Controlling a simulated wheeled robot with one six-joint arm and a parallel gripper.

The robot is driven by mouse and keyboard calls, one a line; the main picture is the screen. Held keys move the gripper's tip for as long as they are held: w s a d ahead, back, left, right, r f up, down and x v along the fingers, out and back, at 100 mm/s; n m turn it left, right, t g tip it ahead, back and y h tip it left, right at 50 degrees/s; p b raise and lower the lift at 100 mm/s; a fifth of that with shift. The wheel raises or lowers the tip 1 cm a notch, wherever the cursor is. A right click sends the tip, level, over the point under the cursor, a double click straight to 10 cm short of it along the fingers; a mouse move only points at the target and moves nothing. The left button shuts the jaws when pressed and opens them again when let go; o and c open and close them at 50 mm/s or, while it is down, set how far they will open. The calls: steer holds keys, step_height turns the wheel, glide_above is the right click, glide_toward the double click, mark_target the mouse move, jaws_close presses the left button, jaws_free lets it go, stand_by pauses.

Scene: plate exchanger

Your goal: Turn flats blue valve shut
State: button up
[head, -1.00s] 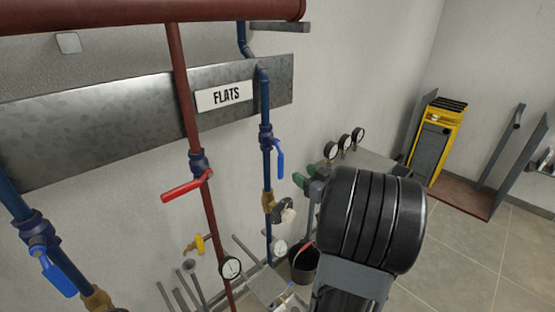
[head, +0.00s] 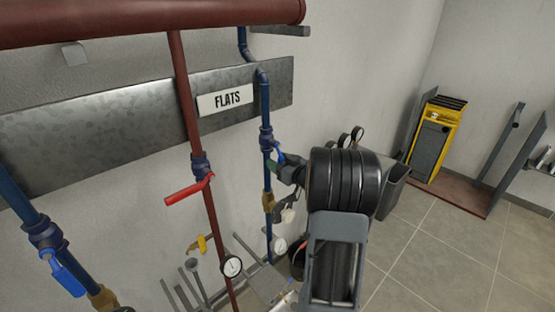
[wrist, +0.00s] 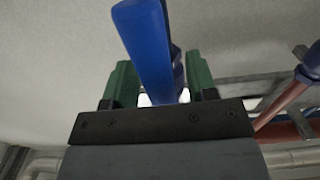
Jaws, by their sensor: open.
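The blue valve under the FLATS sign (head: 226,99) sits on the blue pipe (head: 264,105). Its blue handle (head: 279,154) slants down and right from the valve body (head: 266,140), its lower part hidden by my gripper. My gripper (head: 273,164) is at the handle in the head view, its tips beside the pipe. In the wrist view the blue handle (wrist: 149,45) rises between the two green fingers of my open gripper (wrist: 160,85). A gap shows between handle and fingers on at least the left; contact is not clear.
A red pipe with a red-handled valve (head: 189,188) stands left of the blue pipe. Another blue-handled valve (head: 65,272) is at the lower left. Gauges (head: 232,266) and a yellow handle (head: 200,243) are low down. Open tiled floor (head: 430,250) lies to the right.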

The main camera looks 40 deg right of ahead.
steer(key=shift+w, duration=0.45)
steer(key=shift+c, duration=0.5)
jaws_close()
